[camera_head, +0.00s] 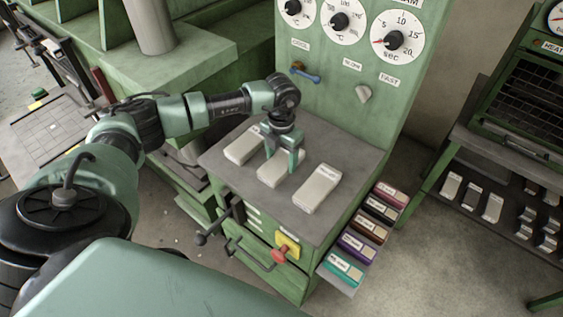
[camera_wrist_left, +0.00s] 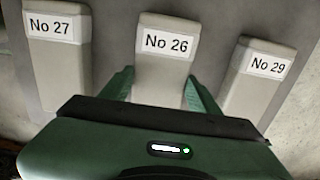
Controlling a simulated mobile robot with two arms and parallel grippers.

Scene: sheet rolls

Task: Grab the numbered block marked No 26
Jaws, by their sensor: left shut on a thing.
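Three pale grey numbered blocks lie in a row on the grey top of a green cabinet. The block marked No 26 (camera_wrist_left: 165,60) is the middle one and also shows in the head view (camera_head: 268,178). My left gripper (camera_head: 284,163) is over it, with its green fingers on either side, shut on the block. In the left wrist view the fingers (camera_wrist_left: 160,90) flank its lower part. The No 27 block (camera_wrist_left: 58,60) is on the left and the No 29 block (camera_wrist_left: 260,75) on the right; they stand apart from the fingers. My right gripper is not in view.
A green panel with dials (camera_head: 345,60), a blue-handled switch (camera_head: 306,74) and a pale knob (camera_head: 363,93) rises behind the blocks. A rack of coloured labelled blocks (camera_head: 357,245) hangs at the cabinet's right side. A red knob (camera_head: 279,255) and handles stick out in front.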

